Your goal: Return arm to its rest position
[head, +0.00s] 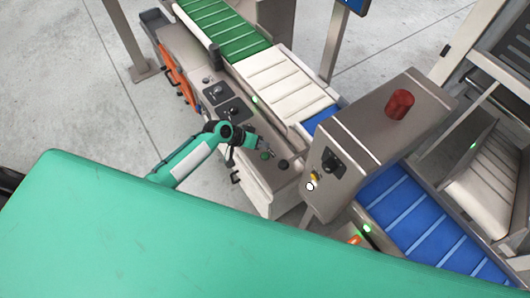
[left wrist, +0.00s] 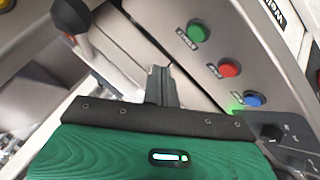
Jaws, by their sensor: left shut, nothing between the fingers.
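My left arm reaches in from the left in the head view. Its gripper (head: 268,148) is over the sloped grey control panel (head: 262,183) of the conveyor machine, close to a green button (head: 264,156) and a black knob (head: 284,165). In the left wrist view the gripper's grey fingers (left wrist: 160,75) are together and hold nothing. That view also shows a green button (left wrist: 197,33), a red button (left wrist: 230,68) and a blue button (left wrist: 253,98) in a row right of the fingers, apart from them. My right gripper is not in view.
A grey box with a red beacon (head: 399,104) stands right of the arm. Conveyor belts, green (head: 222,32), white (head: 272,84) and blue (head: 415,215), run behind and beside it. A black ball-ended lever (left wrist: 70,15) stands near the fingers. Floor (head: 75,110) left of the machine is clear.

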